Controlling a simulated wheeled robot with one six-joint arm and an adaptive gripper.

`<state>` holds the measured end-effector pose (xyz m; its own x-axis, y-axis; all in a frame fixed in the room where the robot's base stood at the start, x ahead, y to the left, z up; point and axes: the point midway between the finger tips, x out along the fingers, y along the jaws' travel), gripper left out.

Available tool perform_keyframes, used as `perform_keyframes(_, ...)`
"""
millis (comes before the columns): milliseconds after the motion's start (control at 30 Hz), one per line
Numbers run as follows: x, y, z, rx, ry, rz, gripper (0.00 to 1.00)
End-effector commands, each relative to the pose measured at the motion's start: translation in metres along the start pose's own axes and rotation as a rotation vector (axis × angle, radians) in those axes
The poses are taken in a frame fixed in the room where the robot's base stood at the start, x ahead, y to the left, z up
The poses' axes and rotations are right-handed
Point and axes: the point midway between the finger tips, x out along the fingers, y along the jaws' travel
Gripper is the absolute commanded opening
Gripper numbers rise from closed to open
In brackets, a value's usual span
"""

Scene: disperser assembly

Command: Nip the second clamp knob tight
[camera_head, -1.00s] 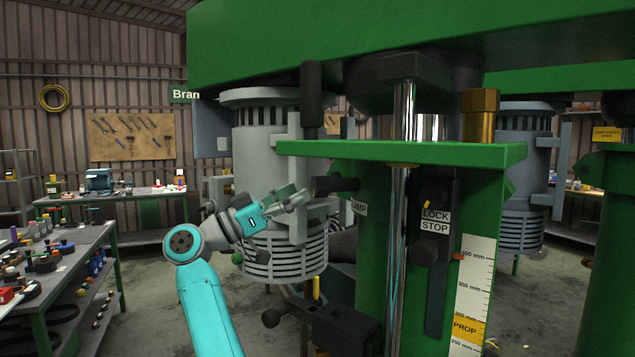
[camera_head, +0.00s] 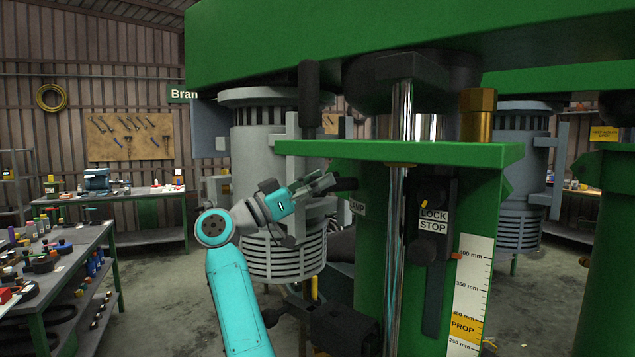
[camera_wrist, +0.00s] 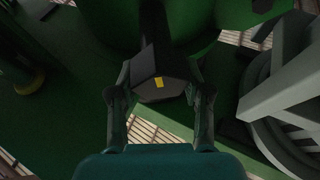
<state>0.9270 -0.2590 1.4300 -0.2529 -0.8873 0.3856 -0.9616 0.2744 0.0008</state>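A dark clamp knob (camera_head: 346,184) sticks out to the left from the green column, beside a partly hidden label ending in "AMP" (camera_head: 357,207). My gripper (camera_head: 329,183) is at its outer end. In the wrist view the dark knob (camera_wrist: 158,91), with a yellow mark on its end face, lies between the two fingers of my gripper (camera_wrist: 160,78). The fingers are spread, one on each side of the knob. Whether they touch it is hard to tell in the dim picture.
A green plate (camera_head: 400,151) overhangs the knob. A grey finned motor (camera_head: 268,135) stands just behind my gripper. A bench (camera_head: 75,245) with tools is at the left.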

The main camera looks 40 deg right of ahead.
Motion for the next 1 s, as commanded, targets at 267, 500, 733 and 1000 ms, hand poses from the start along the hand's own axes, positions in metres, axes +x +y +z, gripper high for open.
perform_keyframes(267,-0.0001,0.0002,0.0003,0.009,0.000,0.005,0.14)
perform_keyframes(500,0.0000,0.0008,0.0005,0.086,0.005,0.038,0.14)
perform_keyframes(733,-0.0002,0.0026,0.0009,0.247,0.020,0.108,0.14)
perform_keyframes(1000,-0.0011,0.0048,0.0018,0.483,0.043,0.206,0.14)
